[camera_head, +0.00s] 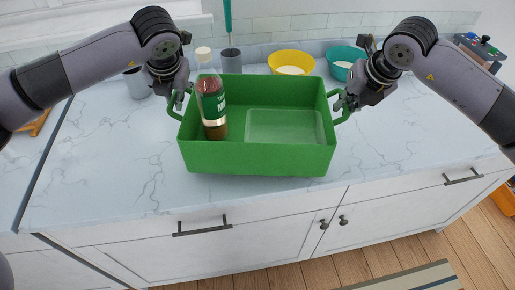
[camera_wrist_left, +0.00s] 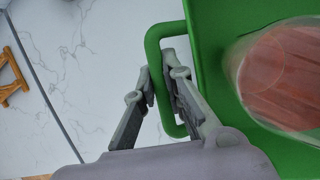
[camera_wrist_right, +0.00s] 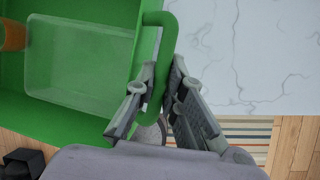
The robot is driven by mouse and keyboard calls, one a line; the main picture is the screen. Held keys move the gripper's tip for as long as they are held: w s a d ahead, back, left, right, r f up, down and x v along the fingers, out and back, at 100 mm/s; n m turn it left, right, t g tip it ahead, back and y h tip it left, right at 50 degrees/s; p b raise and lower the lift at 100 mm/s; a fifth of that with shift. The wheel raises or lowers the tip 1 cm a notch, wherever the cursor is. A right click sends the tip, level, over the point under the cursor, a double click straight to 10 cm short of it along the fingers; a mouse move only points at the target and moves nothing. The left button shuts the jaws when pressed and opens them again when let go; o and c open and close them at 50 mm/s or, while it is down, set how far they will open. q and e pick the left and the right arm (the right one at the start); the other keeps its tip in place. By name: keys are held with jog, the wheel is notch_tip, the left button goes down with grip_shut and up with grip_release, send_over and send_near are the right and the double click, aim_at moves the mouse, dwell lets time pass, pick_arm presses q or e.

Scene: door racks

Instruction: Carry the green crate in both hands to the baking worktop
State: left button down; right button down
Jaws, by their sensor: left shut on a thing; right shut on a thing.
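The green crate (camera_head: 258,158) is in the middle of the head view, over the front part of the marble worktop (camera_head: 110,150). It looks level; I cannot tell whether its base touches the worktop. My left gripper (camera_wrist_left: 160,90) is shut on the crate's left handle (camera_wrist_left: 152,55). My right gripper (camera_wrist_right: 160,85) is shut on the crate's right handle (camera_wrist_right: 168,35).
A yellow bowl (camera_head: 291,62), a teal bowl (camera_head: 344,61) and a grey cup (camera_head: 231,60) with a green-handled tool stand behind the crate. White drawers with dark handles (camera_head: 202,226) are below the worktop edge. A striped rug (camera_head: 410,278) lies on the floor.

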pick_arm(q)
jog(key=shift+w+a, duration=0.1)
jog(key=shift+a, duration=0.15)
pick_arm(e)
jog(key=shift+a, duration=0.1)
